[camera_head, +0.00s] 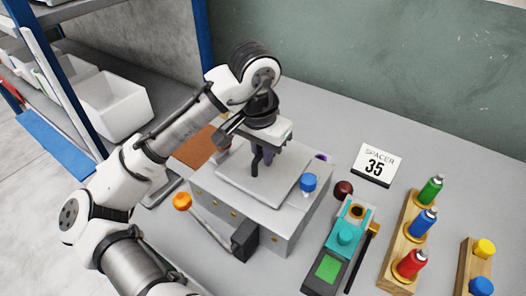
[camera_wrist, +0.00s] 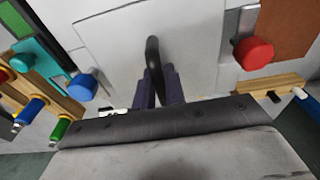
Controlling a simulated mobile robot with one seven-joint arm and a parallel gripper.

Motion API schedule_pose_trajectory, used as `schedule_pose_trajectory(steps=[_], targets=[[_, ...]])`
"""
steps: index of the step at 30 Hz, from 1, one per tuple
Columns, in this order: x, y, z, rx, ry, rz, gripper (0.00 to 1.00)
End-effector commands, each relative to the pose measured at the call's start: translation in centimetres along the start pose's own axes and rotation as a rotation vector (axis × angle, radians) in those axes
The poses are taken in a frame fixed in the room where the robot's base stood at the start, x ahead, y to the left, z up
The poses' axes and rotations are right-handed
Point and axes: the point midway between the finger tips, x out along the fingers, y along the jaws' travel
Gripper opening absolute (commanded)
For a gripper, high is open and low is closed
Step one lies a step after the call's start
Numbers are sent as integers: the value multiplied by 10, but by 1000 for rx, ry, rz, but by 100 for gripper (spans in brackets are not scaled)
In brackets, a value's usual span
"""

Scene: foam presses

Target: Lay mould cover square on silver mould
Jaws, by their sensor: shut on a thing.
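The mould cover (camera_head: 290,183) is a flat light-grey plate with a dark upright handle (camera_head: 255,163). It lies over the top of the silver mould (camera_head: 262,222), a grey block with brass-coloured studs on its front. My gripper (camera_head: 264,156) is above the plate, its dark purple fingers shut on the handle. In the wrist view the cover (camera_wrist: 115,55) fills the middle, with the handle (camera_wrist: 153,55) between the fingers (camera_wrist: 162,88). I cannot tell whether the cover touches the mould all round; my fingers hide part of it.
A blue knob (camera_head: 308,183) stands at the mould's right edge. An orange-knobbed lever (camera_head: 182,201) is at its front left.

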Motion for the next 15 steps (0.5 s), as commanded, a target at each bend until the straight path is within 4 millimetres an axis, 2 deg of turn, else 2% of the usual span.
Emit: schedule_pose_trajectory(steps=[15], targets=[[10,0,1,0,1,-1,0]])
